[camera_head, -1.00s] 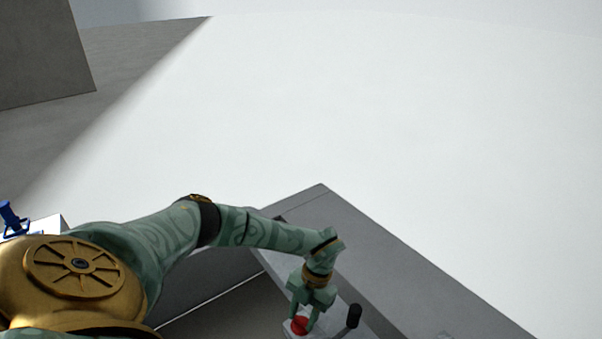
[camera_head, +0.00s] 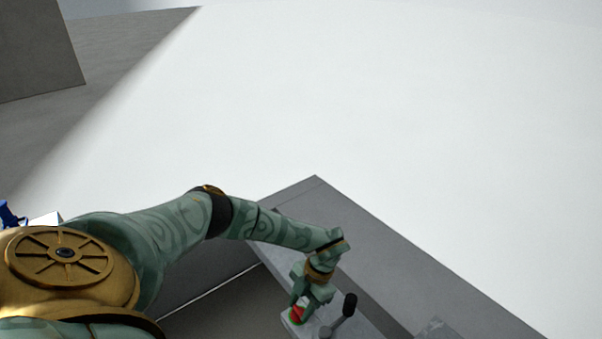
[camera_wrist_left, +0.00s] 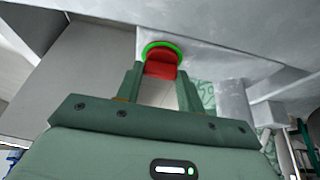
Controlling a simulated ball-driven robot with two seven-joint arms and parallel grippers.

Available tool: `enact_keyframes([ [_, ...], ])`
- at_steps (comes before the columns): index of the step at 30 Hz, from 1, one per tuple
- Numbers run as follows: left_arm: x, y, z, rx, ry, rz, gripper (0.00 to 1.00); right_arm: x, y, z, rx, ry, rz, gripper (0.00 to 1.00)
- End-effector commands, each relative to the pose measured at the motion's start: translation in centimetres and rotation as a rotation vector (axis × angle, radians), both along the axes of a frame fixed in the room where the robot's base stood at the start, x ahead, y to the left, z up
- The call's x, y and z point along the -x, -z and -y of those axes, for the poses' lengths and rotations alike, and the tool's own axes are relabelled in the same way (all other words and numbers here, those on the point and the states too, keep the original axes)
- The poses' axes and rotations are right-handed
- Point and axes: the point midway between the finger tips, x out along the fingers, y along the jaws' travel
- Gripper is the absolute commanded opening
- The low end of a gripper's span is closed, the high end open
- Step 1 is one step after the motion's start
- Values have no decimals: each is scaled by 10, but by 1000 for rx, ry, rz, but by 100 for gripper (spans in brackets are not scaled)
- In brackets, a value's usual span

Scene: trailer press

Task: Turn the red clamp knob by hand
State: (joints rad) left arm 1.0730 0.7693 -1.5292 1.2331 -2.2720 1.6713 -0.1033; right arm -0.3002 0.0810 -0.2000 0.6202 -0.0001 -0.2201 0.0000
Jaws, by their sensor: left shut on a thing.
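The red clamp knob (camera_head: 297,312) sits on a light grey plate at the bottom of the head view, with a green ring around its base. In the left wrist view the red knob (camera_wrist_left: 161,64) shows between my fingers, with the green ring (camera_wrist_left: 163,46) behind it. My left gripper (camera_head: 299,307) is shut on the knob, one finger on either side. It also shows in the left wrist view (camera_wrist_left: 160,80). The fingers hide part of the knob in the head view. My right gripper is not in view.
A lever with a black grip (camera_head: 349,304) stands close to the right of the knob. A grey trailer edge (camera_head: 400,262) runs down to the right. A blue object (camera_head: 9,214) is at the far left. The pale floor beyond the trailer is clear.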

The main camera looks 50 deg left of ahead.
Motion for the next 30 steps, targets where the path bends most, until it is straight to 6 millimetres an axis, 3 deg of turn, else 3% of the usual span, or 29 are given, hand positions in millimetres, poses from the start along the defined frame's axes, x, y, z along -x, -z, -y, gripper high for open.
enact_keyframes([
  [3, -2, -2, -1, -2, -2, 5, 15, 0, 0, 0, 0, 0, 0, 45],
  [4, -2, -2, -1, -2, -3, 5, 43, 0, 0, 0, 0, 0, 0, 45],
  [6, -2, -2, -1, -2, -2, 5, 60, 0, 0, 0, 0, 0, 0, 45],
  [17, -3, -7, 0, 0, -2, 4, 60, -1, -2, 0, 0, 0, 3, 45],
  [20, -10, -22, 1, -1, -2, 7, 60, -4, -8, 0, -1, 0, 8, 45],
  [30, -46, -106, 6, -2, -1, 10, 60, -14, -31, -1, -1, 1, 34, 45],
])
